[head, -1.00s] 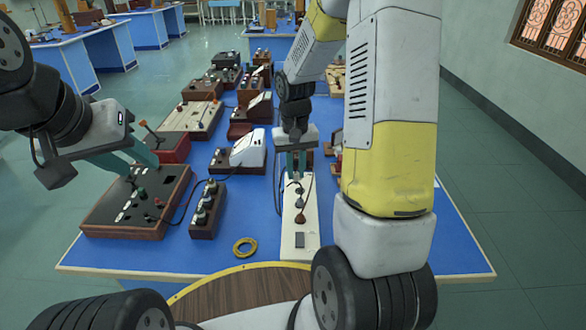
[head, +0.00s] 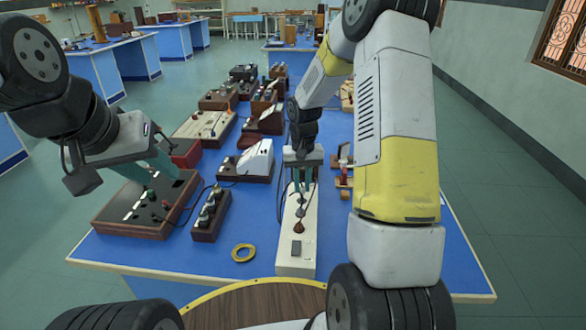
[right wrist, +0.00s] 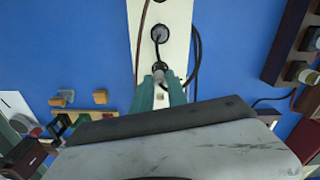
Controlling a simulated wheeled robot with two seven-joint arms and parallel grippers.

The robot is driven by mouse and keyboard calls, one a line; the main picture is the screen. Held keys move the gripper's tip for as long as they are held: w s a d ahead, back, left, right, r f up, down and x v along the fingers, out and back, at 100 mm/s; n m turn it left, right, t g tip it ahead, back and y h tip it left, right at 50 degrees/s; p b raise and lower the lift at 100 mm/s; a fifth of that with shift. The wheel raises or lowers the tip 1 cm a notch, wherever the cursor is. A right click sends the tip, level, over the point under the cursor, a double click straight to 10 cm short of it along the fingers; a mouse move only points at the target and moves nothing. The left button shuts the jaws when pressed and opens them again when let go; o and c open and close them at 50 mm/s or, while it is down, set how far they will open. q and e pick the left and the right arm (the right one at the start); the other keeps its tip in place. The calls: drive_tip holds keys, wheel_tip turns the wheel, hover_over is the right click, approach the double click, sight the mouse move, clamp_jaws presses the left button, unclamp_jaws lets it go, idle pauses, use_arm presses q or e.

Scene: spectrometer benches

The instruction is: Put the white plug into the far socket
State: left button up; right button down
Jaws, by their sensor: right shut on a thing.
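A long white socket strip (head: 296,258) lies on the blue bench in front of me, running away from me. It also shows in the right wrist view (right wrist: 177,18). My right gripper (head: 303,184) is over its far part, shut on the white plug. In the right wrist view the pale plug (right wrist: 160,74) sits between the green fingers (right wrist: 160,88), with a dark cord by it. The gripper hides the far socket, so I cannot tell if the plug touches it. A round dark fitting (right wrist: 160,34) is nearer on the strip. My left gripper (head: 150,174) is open over a dark-topped box.
A brown plug (head: 299,227) and a grey switch (head: 297,247) are on the strip's near part. The dark-topped wooden box (head: 120,210), a knob block (head: 210,216) and a yellow ring (head: 243,253) lie left. Black cable (right wrist: 197,50) loops beside the strip.

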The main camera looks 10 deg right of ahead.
drive_tip(key=shift+f, duration=1.5)
drive_tip(key=c, duration=1.2)
unclamp_jaws()
drive_tip(key=shift+c, duration=0.2)
wheel_tip(320, 180, up, 8)
drive_tip(key=shift+f, duration=0.2)
drive_tip(key=shift+r, duration=0.1)
